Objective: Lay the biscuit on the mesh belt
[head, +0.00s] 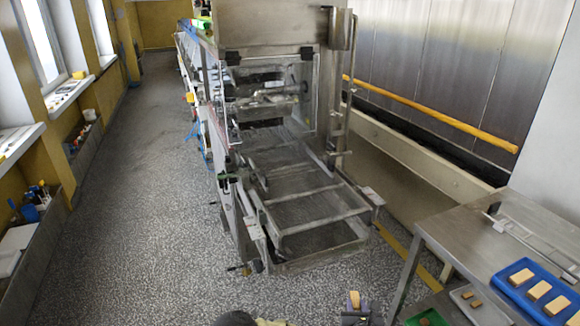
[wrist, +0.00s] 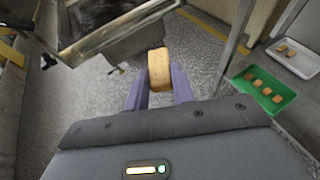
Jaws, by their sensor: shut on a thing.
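My gripper (wrist: 160,90) is shut on a golden-brown biscuit (wrist: 159,68), held on edge between two purple-grey fingers in the wrist view. In the head view, the biscuit (head: 354,298) shows small at the bottom edge, over the floor, with my gripper (head: 354,306). The mesh belt (head: 310,208) is on the steel machine at the centre of the head view, with its near end above the gripper in the picture. A corner of the machine frame (wrist: 110,32) shows at upper left in the wrist view. The biscuit is apart from the belt.
A steel table (head: 470,225) stands at right with a blue tray (head: 512,292) of biscuits. Lower down are a green tray (wrist: 262,88) and a white tray (wrist: 292,60) with small pieces. Speckled floor (head: 150,200) is open left of the machine. A yellow rail (head: 430,113) runs along the right wall.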

